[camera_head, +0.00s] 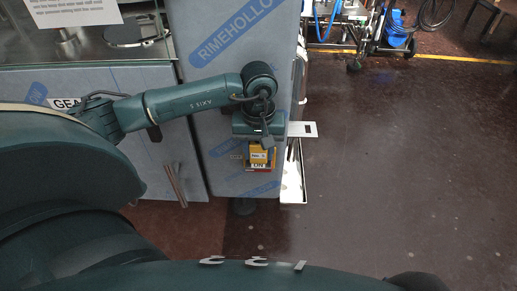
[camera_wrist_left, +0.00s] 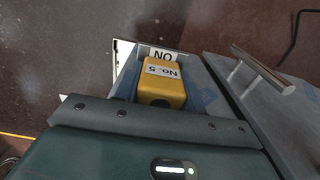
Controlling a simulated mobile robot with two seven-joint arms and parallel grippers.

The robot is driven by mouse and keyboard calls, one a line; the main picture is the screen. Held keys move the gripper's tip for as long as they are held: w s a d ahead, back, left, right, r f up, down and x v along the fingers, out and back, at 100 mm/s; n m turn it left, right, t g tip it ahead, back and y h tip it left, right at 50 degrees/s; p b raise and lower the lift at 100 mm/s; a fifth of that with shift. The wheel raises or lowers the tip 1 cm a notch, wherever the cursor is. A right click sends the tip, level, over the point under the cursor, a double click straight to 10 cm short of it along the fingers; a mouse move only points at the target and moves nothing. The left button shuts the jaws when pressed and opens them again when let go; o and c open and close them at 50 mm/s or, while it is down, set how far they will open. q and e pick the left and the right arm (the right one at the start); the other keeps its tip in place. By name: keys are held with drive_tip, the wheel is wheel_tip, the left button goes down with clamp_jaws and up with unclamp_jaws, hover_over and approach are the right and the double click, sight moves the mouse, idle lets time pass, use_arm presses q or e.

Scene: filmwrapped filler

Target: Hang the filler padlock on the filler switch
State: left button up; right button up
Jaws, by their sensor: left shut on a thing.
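My left gripper (camera_head: 258,140) is at the front of the blue-filmed cabinet (camera_head: 225,95) in the head view, shut on the yellow padlock (camera_head: 258,155). In the left wrist view the padlock (camera_wrist_left: 162,85) is a yellow block with a white "No. 5" label. Its shackle is not visible. Just below the padlock in the head view is a yellow and red part (camera_head: 262,167), which looks like the switch. A white label (camera_wrist_left: 163,54) shows beyond the padlock in the wrist view. I cannot tell whether padlock and switch touch. My right gripper is out of view.
A white bracket (camera_head: 302,129) juts from the cabinet's right edge. A metal handle (camera_head: 176,184) stands out from the panel at left. A wheeled cart with blue parts (camera_head: 397,32) is at the back right. The dark red floor (camera_head: 400,170) on the right is clear.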

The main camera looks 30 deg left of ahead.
use_arm(q)
drive_tip(key=o, duration=1.2)
drive_tip(key=shift+f, duration=0.1)
drive_tip(key=shift+o, duration=0.2)
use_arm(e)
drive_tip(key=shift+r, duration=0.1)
use_arm(q)
wheel_tip(320, 180, up, 3)
drive_tip(key=shift+w+f, duration=0.1)
drive_tip(key=shift+f, duration=0.05)
wheel_tip(320, 180, up, 10)
drive_tip(key=shift+r+p, duration=0.25)
drive_tip(key=shift+p, duration=0.25)
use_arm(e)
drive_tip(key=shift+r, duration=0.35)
